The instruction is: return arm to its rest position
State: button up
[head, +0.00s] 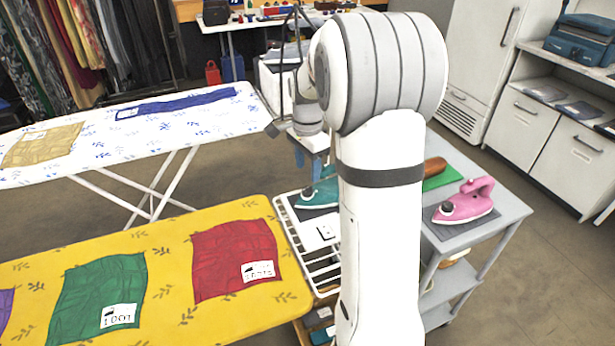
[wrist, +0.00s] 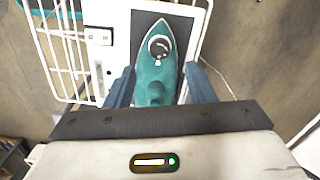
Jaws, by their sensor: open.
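My gripper (wrist: 162,88) is open, with one blue-grey finger on each side of the picture's middle in the wrist view. A teal iron (wrist: 155,65) shows between and beyond the fingers, and nothing is seen held. In the head view, the teal iron (head: 318,193) rests on a dark pad at the end of the yellow ironing board, partly hidden by my arm. My arm (head: 380,200) stands bent in the middle of the head view, and its wrist end hangs above the teal iron.
The yellow board (head: 165,245) bears green and red cloths. A white board (head: 190,125) stands behind it. A wire rack (head: 318,270) adjoins the yellow board. A grey cart (head: 505,212) at right carries a pink iron (head: 466,201). Cabinets (head: 580,155) line the right; floor between is clear.

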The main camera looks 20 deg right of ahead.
jog(key=shift+r, duration=0.7)
